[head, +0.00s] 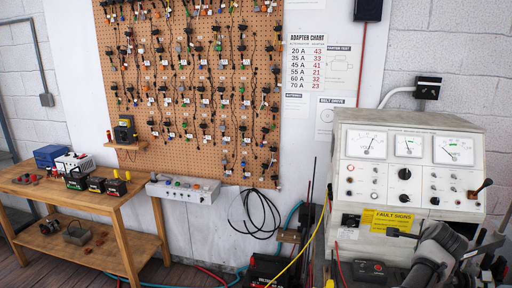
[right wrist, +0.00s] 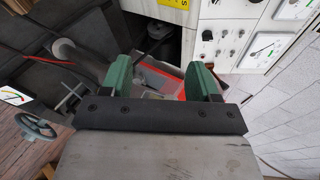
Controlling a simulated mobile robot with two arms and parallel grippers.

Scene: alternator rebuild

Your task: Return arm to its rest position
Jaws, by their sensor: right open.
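My right gripper (right wrist: 162,78) shows in the right wrist view, with its two green fingers apart. I see nothing held between them. Past the gap lies a grey and red surface, which I cannot identify. In the head view, dark grey jointed parts at the lower right, in front of the test bench (head: 380,197), look like my right arm; its fingers cannot be made out there. The bench's panel (right wrist: 228,40) also shows at the upper right of the wrist view. My left gripper is in neither view.
A wooden table (head: 125,196) with batteries and small devices stands at the left. A pegboard (head: 152,100) of hanging leads covers the wall. A grey switch box (head: 183,190) sits below it. Cables and hoses run over the floor. A handwheel (right wrist: 36,126) shows at the wrist view's left.

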